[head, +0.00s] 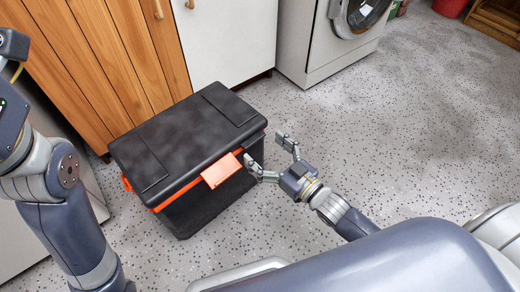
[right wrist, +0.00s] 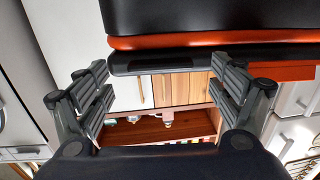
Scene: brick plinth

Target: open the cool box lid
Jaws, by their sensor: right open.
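The cool box (head: 205,205) is black with orange trim and stands on the floor left of centre in the head view. Its black lid (head: 190,135) is down on the body. An orange latch plate (head: 221,170) sits at the middle of the front edge. My right gripper (head: 265,149) is open and empty beside the box's front right, one finger close to the latch; contact cannot be told. In the right wrist view the open fingers (right wrist: 163,86) are below the box's black and orange edge (right wrist: 205,39). My left arm shows at the left, but its gripper is out of view.
Wooden cabinet doors (head: 95,60) and a white cabinet (head: 228,40) stand close behind the box. A washing machine (head: 328,45) is at the back. The speckled floor (head: 410,130) to the right is clear. A wooden crate (head: 497,20) is at the far right.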

